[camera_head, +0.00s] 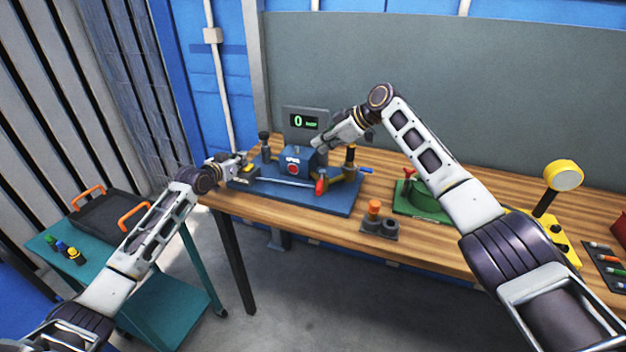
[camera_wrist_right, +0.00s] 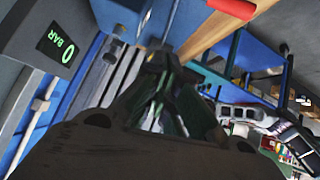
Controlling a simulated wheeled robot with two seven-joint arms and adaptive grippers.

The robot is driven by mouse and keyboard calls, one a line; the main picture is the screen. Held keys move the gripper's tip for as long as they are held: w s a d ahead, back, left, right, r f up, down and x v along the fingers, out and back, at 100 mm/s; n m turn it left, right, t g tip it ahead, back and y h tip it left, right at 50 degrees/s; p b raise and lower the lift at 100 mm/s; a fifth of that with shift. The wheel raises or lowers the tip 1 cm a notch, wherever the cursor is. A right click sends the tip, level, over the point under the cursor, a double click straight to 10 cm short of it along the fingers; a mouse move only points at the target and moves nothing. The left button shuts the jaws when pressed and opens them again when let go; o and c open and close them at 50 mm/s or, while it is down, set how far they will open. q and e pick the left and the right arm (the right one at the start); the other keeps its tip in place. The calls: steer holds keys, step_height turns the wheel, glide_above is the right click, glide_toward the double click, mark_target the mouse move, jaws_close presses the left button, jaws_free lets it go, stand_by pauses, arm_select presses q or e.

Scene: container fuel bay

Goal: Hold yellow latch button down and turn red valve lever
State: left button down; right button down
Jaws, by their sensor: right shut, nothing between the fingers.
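A blue valve block (camera_head: 298,157) with a round red part on its front stands on a blue base plate (camera_head: 335,203) on the bench. A lever with a red grip (camera_head: 320,186) points forward at the plate's front. A small yellow part, seemingly the latch button (camera_head: 250,168), shows at the plate's left side. My left gripper (camera_head: 243,169) is right at it; contact and jaw opening are too small to tell. My right gripper (camera_head: 319,141) is shut and empty, above and behind the block. Its dark fingers (camera_wrist_right: 165,100) show in the right wrist view, with a red end (camera_wrist_right: 232,7) at the top edge.
A gauge (camera_head: 305,121) reading 0 BAR stands behind the block; it also shows in the right wrist view (camera_wrist_right: 58,45). A green fixture (camera_head: 424,203), an orange-knobbed part (camera_head: 374,207) and a yellow lamp-like device (camera_head: 563,176) stand right. A teal cart (camera_head: 165,300) is left.

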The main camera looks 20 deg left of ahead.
mark_target(321, 183)
steer(key=shift+s+d+f+n+g+h, duration=0.2)
steer(key=shift+s+g, duration=0.25)
steer(key=shift+s, duration=0.3)
steer(key=shift+s+d+f+n+g+h, duration=0.15)
steer(key=shift+s+d+f+g, duration=0.15)
steer(key=shift+s+g, duration=0.35)
steer(key=shift+s+d+f+n+g+h, duration=0.1)
steer(key=shift+s+d+f+n+g, duration=0.15)
steer(key=shift+s, duration=0.65)
steer(key=shift+a+f, duration=0.15)
steer(key=shift+a, duration=0.05)
steer(key=shift+s+a+f, duration=0.1)
steer(key=shift+a+f, duration=0.35)
steer(key=shift+f, duration=0.85)
steer(key=shift+s+a+f, duration=0.1)
steer(key=shift+a+f, duration=0.3)
steer(key=shift+f, duration=0.95)
steer(key=shift+a+f, duration=0.45)
steer(key=shift+f, duration=0.85)
